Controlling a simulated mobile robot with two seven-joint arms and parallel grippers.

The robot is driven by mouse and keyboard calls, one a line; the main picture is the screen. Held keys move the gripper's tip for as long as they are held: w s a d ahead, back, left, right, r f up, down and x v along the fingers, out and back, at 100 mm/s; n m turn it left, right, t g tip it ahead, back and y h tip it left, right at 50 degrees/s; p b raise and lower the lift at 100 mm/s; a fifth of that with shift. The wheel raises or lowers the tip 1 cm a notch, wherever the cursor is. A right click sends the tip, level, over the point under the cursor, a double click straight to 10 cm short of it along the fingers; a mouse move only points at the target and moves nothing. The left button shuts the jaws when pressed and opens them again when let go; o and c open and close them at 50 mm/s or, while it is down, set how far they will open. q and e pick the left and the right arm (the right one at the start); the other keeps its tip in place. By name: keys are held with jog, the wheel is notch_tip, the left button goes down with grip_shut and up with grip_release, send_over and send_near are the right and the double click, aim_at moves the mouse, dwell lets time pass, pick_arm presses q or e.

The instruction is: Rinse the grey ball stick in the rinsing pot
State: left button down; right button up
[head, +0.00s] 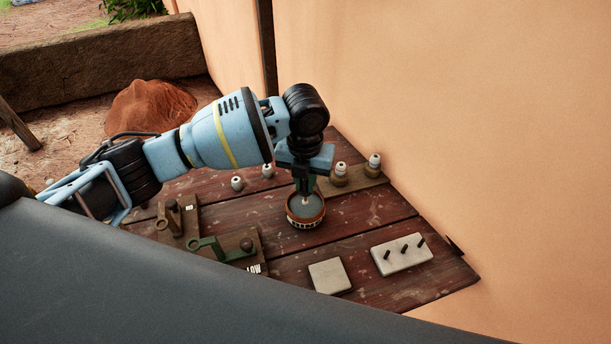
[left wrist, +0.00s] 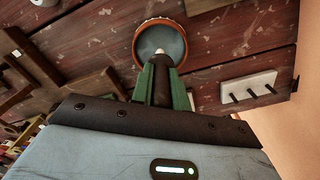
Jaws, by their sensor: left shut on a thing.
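My left gripper (head: 304,188) points down over the rinsing pot, shut on a dark stick. In the left wrist view the dark stick (left wrist: 161,88) stands between the green fingers, with a pale tip (left wrist: 160,52) at its far end. The rinsing pot (head: 306,222) is a round orange-brown bowl with pale marks on its side and grey liquid inside; it also shows in the left wrist view (left wrist: 140,30). The pale tip is at or just over the liquid; I cannot tell whether it touches. My right gripper is not in view.
A pale block with several dark pegs (head: 388,262) and a pale square tile (head: 330,276) lie in front. Wooden stands with levers (head: 240,246) are at left. Small white-topped jars (head: 341,170) stand behind, near the orange wall (head: 450,110).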

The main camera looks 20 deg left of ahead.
pick_arm(q)
jog(key=shift+f, duration=1.05)
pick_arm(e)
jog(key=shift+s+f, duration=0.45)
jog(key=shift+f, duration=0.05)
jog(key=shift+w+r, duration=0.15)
